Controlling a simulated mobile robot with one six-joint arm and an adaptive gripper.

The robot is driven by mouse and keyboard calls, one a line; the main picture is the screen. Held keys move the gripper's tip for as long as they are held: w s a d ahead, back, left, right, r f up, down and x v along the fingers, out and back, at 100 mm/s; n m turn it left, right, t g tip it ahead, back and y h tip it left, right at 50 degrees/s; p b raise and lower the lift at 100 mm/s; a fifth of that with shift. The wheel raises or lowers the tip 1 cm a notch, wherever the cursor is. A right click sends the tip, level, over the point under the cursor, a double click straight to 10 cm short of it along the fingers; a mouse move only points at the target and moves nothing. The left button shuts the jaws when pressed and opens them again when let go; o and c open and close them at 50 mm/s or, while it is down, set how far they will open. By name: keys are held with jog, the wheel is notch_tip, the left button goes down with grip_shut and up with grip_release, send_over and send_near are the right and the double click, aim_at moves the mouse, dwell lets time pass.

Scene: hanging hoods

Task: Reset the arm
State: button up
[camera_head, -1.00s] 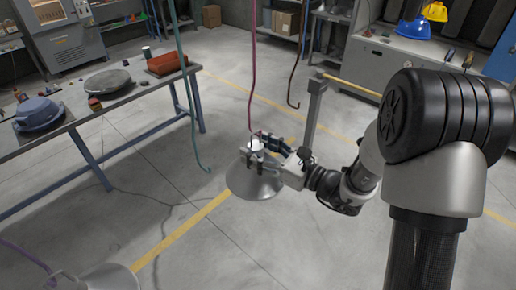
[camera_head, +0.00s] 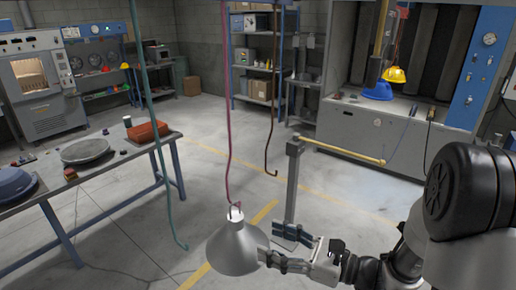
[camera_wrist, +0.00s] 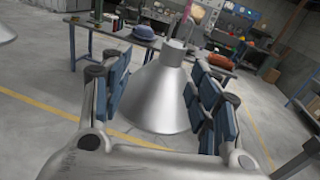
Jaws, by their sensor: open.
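My gripper (camera_head: 268,248) is open in the lower middle of the head view, just right of a silver cone-shaped hood (camera_head: 234,246). The hood hangs upright from a pinkish-red cord (camera_head: 228,120) by a hook at its top. In the wrist view the hood (camera_wrist: 158,95) stands between and beyond the two spread blue-padded fingers of my gripper (camera_wrist: 162,105).
A teal cord (camera_head: 155,140) and a dark hooked cord (camera_head: 272,130) hang nearby. A post with a yellow bar (camera_head: 340,150) stands behind my gripper. Open floor lies between.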

jog(key=s+a+f+n+g+h+b, duration=0.25)
jog(key=s+n+g, duration=0.25)
jog(key=s+n, duration=0.3)
jog(key=s+a+f+n+g+h+b, duration=0.1)
jog(key=s+a+n+g+h+b, duration=0.25)
jog(key=s, duration=0.55)
jog(key=s+d+f+n+t+h+b, duration=0.1)
jog(key=s+d+n+t+h+b, duration=0.1)
jog(key=d+n+h, duration=0.3)
jog(key=s+d+f+n+t+h+b, duration=0.1)
jog(key=s+d+n+t+h+b, duration=0.1)
jog(key=d+n, duration=0.4)
jog(key=d+t+h, duration=0.1)
jog(key=d+h, duration=0.1)
jog(key=d, duration=0.2)
jog(key=shift+n+h, duration=0.35)
jog(key=shift+h, duration=0.05)
jog(key=shift+f, duration=0.1)
jog(key=shift+c, duration=0.5)
